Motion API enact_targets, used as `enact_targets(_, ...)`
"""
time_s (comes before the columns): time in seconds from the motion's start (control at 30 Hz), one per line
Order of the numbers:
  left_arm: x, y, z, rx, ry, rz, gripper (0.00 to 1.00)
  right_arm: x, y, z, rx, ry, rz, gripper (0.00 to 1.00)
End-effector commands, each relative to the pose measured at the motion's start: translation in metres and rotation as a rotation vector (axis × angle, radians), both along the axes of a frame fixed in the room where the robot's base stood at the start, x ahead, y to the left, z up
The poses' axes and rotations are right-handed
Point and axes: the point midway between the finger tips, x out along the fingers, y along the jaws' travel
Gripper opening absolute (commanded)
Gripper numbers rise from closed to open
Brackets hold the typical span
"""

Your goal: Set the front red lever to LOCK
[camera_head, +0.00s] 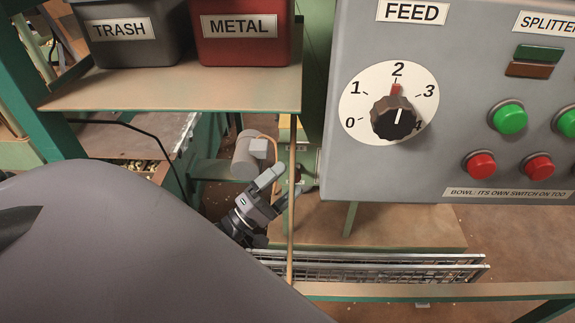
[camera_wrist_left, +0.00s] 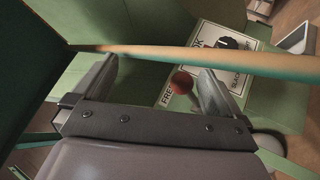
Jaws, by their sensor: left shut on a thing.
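The front red lever shows in the left wrist view as a round red knob (camera_wrist_left: 181,82), in front of a white label plate (camera_wrist_left: 222,48) on a green panel. Part of "FREE" reads beside the knob; the other words are partly covered. My left gripper (camera_wrist_left: 155,80) has its fingers on either side of the knob, closer on the right; the contact itself does not show clearly. In the head view the left gripper (camera_head: 277,180) is low, behind a thin upright edge. The lever cannot be made out there. My right gripper is not in view.
A thin bar (camera_wrist_left: 190,56) crosses the fingertips in the wrist view. In the head view a grey control box (camera_head: 460,120) with dial and buttons hangs at right. Trash (camera_head: 130,48) and metal (camera_head: 243,48) bins stand on a shelf (camera_head: 180,95). A metal rack (camera_head: 390,268) lies below.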

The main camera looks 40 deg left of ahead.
Motion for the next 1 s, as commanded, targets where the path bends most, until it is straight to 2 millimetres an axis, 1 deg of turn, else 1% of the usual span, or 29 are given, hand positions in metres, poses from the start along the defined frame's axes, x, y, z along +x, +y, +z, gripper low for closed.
enact_targets(0.03,-0.006,0.005,0.035,-0.025,-0.141,-0.002,0.76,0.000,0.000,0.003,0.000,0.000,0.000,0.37)
enact_targets(0.07,-0.006,0.005,0.036,-0.025,-0.143,-0.002,0.74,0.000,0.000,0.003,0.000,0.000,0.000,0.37)
enact_targets(0.1,-0.006,0.005,0.036,-0.025,-0.144,-0.002,0.44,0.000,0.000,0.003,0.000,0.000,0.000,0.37)
enact_targets(0.13,-0.006,0.005,0.036,-0.026,-0.143,-0.002,0.37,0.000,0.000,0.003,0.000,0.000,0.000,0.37)
enact_targets(0.37,-0.007,0.003,0.030,-0.027,-0.134,-0.003,0.37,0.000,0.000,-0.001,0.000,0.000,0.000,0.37)
enact_targets(0.83,-0.008,0.001,0.027,-0.023,-0.123,-0.003,0.37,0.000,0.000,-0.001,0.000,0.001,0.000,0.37)
enact_targets(0.93,-0.009,-0.012,0.018,0.022,-0.091,0.014,0.37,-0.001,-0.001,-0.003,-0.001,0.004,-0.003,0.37)
enact_targets(1.0,-0.012,-0.028,0.007,0.093,-0.048,0.035,0.37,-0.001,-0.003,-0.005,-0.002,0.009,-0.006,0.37)
